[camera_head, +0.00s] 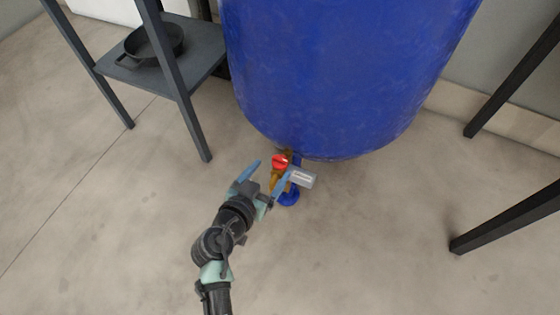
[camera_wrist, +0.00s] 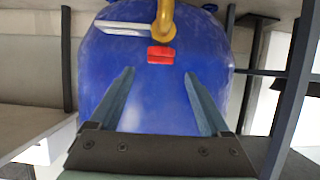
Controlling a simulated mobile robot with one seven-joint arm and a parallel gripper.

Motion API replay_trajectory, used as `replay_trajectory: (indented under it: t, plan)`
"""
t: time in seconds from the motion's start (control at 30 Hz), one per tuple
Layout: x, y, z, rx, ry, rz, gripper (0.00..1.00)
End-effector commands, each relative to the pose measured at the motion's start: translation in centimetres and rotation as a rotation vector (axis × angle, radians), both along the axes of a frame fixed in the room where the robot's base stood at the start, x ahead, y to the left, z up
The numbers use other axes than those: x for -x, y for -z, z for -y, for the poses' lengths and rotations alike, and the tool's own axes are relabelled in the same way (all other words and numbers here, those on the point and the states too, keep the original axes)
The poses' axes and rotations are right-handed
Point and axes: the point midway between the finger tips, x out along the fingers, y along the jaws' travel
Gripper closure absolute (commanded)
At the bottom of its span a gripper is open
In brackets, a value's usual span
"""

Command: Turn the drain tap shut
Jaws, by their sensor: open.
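The drain tap is at the foot of a big blue barrel (camera_head: 340,70). Its red part (camera_head: 281,161) and brass body (camera_head: 275,181) show in the head view. In the wrist view the red part (camera_wrist: 160,55) lies just beyond the gap between my fingertips, with the curved brass pipe (camera_wrist: 165,22) above it in the picture. A flat grey plate (camera_head: 303,179) sticks out to the right of the tap. My gripper (camera_head: 267,174) is open and empty, its blue fingers spread at the tap. One finger partly covers the brass body. I cannot tell whether it touches.
A dark shelf rack (camera_head: 200,60) with a black pan (camera_head: 155,42) is at the left. Dark legs (camera_head: 510,218) of another frame stand at the right. The floor (camera_head: 370,230) in front is clear.

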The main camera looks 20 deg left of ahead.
Motion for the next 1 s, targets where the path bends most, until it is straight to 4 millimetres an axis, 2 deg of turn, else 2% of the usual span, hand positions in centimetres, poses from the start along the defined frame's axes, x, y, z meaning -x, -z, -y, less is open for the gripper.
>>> replay_trajectory:
  t: [0.03,0.1,0.3,0.5,0.77,1.0]
  plan:
    - [-1.2,0.9,0.0,0.0,0.001,0.002,0.19]
    - [-2.5,1.4,0.1,0.0,0.002,0.002,0.19]
    - [-5.2,2.4,0.2,-0.001,0.0,0.001,0.19]
    - [-6.2,2.7,0.2,0.0,0.0,0.0,0.19]
    - [-6.3,2.6,0.2,0.0,0.0,0.0,0.19]
    - [-6.3,2.6,0.2,0.0,0.0,0.0,0.62]
